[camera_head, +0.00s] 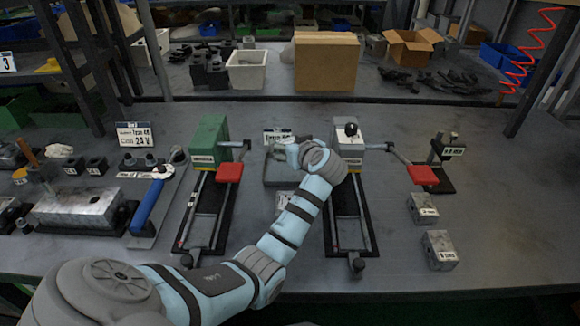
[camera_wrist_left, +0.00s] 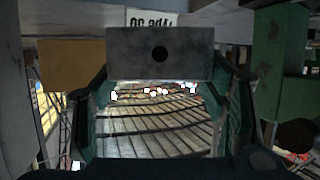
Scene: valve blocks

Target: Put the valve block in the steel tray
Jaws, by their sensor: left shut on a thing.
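The valve block (camera_wrist_left: 160,64), a grey metal block with a dark round hole, is between the fingers of my left gripper (camera_wrist_left: 160,85) in the left wrist view. My left gripper (camera_head: 282,152) is shut on it. In the head view the gripper is over the grey steel tray (camera_head: 273,181), between the two vises. My wrist hides much of the tray and most of the block there. I cannot tell whether the block touches the tray. My right gripper is not in view.
A green vise (camera_head: 210,140) stands left of the tray and a grey vise (camera_head: 349,140) right of it, both with red-ended handles. Two grey blocks, one upper (camera_head: 423,208) and one lower (camera_head: 440,250), lie at right. A torque wrench (camera_head: 150,205) lies at left.

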